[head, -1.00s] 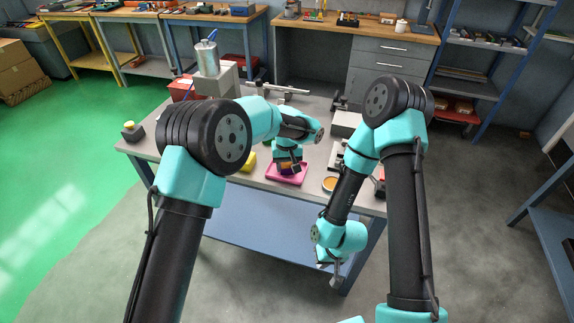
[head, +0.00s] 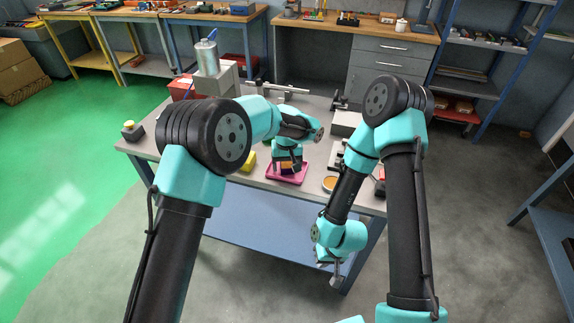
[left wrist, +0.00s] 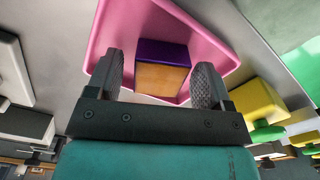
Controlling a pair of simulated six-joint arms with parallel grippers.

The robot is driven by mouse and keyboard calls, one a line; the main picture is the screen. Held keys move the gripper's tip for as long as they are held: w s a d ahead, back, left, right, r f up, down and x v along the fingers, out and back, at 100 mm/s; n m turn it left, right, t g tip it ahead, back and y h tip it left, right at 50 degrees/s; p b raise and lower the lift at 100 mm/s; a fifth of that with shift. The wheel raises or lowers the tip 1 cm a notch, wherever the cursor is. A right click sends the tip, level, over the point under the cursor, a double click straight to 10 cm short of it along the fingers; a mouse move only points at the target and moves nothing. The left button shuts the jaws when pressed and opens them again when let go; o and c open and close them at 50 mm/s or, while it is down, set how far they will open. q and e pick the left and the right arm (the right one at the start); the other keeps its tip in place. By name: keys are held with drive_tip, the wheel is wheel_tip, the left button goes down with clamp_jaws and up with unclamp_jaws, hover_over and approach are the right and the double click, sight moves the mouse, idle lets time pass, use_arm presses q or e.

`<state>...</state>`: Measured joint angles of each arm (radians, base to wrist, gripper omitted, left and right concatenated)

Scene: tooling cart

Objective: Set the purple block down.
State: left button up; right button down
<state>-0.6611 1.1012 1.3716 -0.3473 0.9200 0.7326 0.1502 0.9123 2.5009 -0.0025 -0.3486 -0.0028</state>
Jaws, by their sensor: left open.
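The purple block (left wrist: 162,53) rests in the pink tray (left wrist: 224,42) in the left wrist view. One face is purple and the face toward the camera is orange-tan. My left gripper (left wrist: 159,68) is open, with one finger on each side of the block and a visible gap to both. In the head view the left gripper (head: 288,164) is low over the pink tray (head: 285,181), partly hiding the block. My right gripper (head: 336,280) hangs in front of the table's front edge, away from the block; its jaws are too small to read.
A yellow block (head: 248,161) stands left of the tray on the grey table (head: 232,172). An orange round dish (head: 330,184) is to the right. A metal canister (head: 207,58) stands on a grey box at the back left.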

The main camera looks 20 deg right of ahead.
sight(287, 164)
use_arm(q)
wheel_tip(287, 164, up, 12)
idle(0.5)
idle(0.5)
